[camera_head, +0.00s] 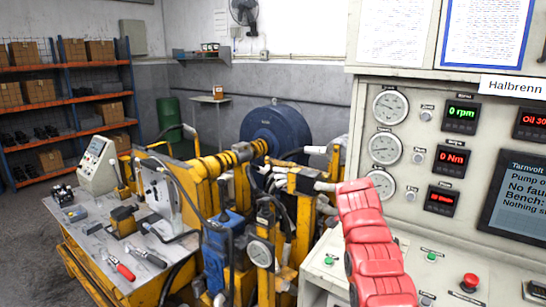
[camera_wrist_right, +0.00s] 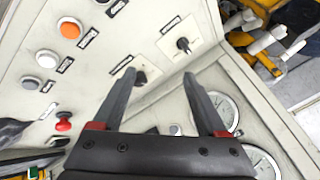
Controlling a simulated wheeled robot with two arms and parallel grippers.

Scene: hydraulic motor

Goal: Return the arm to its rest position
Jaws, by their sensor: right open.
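My right arm (camera_head: 372,245), with red padded covers, rises from the bottom of the head view in front of the control panel (camera_head: 440,205). Its gripper cannot be made out there. In the right wrist view my right gripper (camera_wrist_right: 157,82) is open, with two dark fingers spread apart and nothing between them. The fingers show against the pale panel (camera_wrist_right: 115,55), near a black knob (camera_wrist_right: 140,77). Whether they touch the panel cannot be told. My left arm and gripper are not in view.
The panel carries gauges (camera_head: 391,107), red and green displays and a red mushroom button (camera_head: 470,281). The yellow hydraulic test bench (camera_head: 200,170) stands left of my arm, with tools on its plate. Shelves with boxes (camera_head: 62,88) are far left. Open floor shows at lower left.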

